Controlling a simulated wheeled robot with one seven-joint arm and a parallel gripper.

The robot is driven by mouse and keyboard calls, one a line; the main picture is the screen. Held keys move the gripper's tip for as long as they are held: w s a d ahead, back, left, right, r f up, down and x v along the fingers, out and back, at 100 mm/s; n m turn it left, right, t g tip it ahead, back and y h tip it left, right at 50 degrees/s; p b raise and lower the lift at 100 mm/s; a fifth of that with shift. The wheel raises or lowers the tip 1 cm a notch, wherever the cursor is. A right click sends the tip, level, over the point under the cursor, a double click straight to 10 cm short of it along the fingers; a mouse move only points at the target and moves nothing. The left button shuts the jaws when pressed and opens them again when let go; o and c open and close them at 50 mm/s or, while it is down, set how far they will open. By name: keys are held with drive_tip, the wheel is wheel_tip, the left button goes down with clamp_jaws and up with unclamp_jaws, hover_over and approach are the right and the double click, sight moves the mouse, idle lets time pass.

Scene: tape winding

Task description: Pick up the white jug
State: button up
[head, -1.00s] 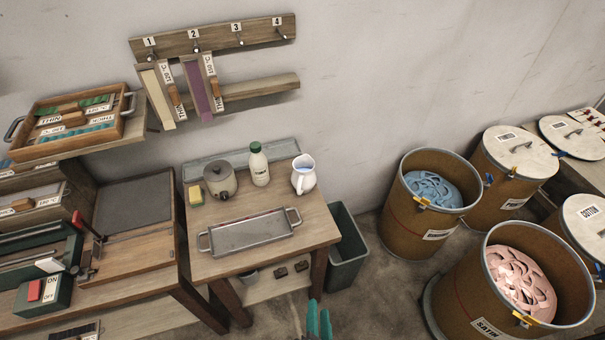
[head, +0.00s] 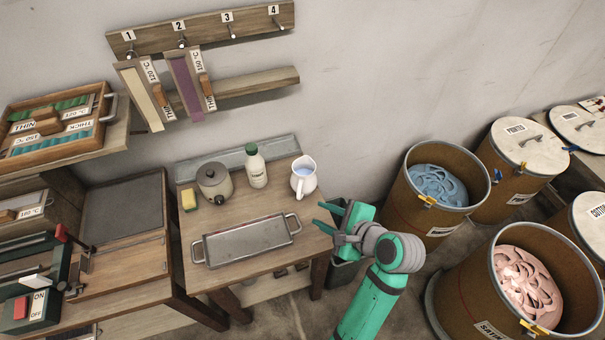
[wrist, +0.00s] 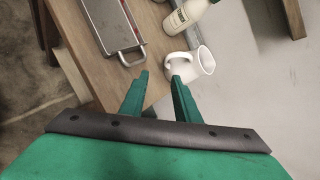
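The white jug (head: 304,178) stands upright on the small wooden table near its right back corner, with a pale blue inside showing at its mouth. In the wrist view the jug (wrist: 196,64) is just beyond the fingertips, its handle turned toward them. My gripper (head: 324,215) is to the right of and in front of the jug, by the table's right edge. In the wrist view my gripper (wrist: 160,78) has its two green fingers apart with nothing between them. The fingers look apart from the jug.
A white bottle with a green cap (head: 256,168) stands close left of the jug. A metal tray (head: 246,242) lies in front. Drums (head: 409,205) stand to the right.

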drive_tip(key=shift+w+r+x, duration=0.15)
drive_tip(key=shift+r+x, duration=0.05)
drive_tip(key=shift+x, duration=1.5)
drive_tip(key=shift+w+r+x, duration=0.2)
drive_tip(key=shift+x, duration=1.55)
drive_tip(key=shift+w+r+x, duration=0.15)
drive_tip(key=shift+r+x, duration=0.1)
drive_tip(key=shift+x, duration=1.45)
clamp_jaws()
drive_tip(key=shift+w+a, duration=0.1)
